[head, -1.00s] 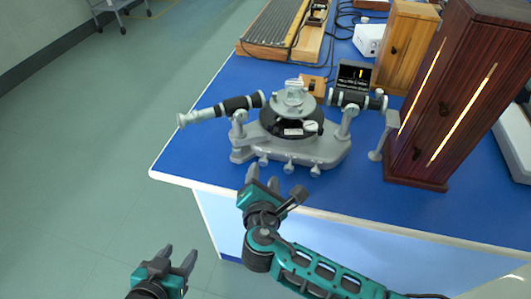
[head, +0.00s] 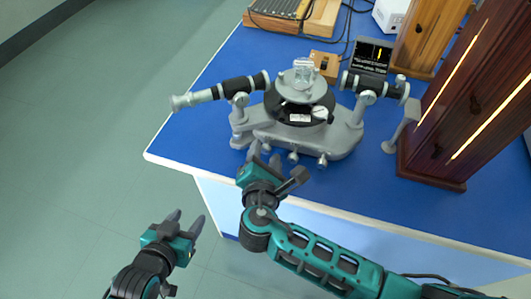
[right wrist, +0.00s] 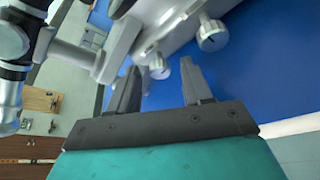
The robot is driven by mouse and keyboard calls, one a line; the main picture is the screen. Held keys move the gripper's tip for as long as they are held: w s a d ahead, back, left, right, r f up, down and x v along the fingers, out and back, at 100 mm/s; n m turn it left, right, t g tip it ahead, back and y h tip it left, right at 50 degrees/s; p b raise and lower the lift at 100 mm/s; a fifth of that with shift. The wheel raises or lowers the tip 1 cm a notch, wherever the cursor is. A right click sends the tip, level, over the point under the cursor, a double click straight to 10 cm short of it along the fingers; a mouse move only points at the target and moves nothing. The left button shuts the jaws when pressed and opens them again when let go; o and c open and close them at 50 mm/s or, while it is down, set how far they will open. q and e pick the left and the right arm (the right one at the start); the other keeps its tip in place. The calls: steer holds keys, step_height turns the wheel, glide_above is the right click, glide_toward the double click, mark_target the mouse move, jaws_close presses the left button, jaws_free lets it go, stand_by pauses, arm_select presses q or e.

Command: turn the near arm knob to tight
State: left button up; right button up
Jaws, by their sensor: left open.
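The grey spectrometer (head: 300,140) stands on the blue bench, with a black round table and two telescope-like tubes. Small knobs line its near side, including a middle knob (head: 293,157) and a right knob (head: 322,162). I cannot tell which one is the near arm knob. My right gripper (head: 264,159) is at the base's near left side. In the right wrist view, its fingers (right wrist: 160,78) are apart, with a small knob (right wrist: 158,68) just beyond the gap; contact is unclear. Another knob (right wrist: 212,36) is further right. My left gripper (head: 186,221) is open and empty, off the bench.
A dark wooden cabinet (head: 470,100) with glowing slits stands to the right. A small dark display box (head: 371,55) and a wooden block (head: 325,65) are behind the spectrometer. The bench's white front edge (head: 350,222) runs beneath my right arm.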

jaws_close()
steer(key=shift+d+f+m+b, duration=0.1)
steer(key=shift+f+m+b, duration=0.1)
steer(key=shift+m+b, duration=0.15)
steer(key=shift+r+m+y, duration=0.15)
steer(key=shift+m+y, duration=0.1)
steer(key=shift+y, duration=0.05)
steer(key=shift+o, duration=0.3)
jaws_free()
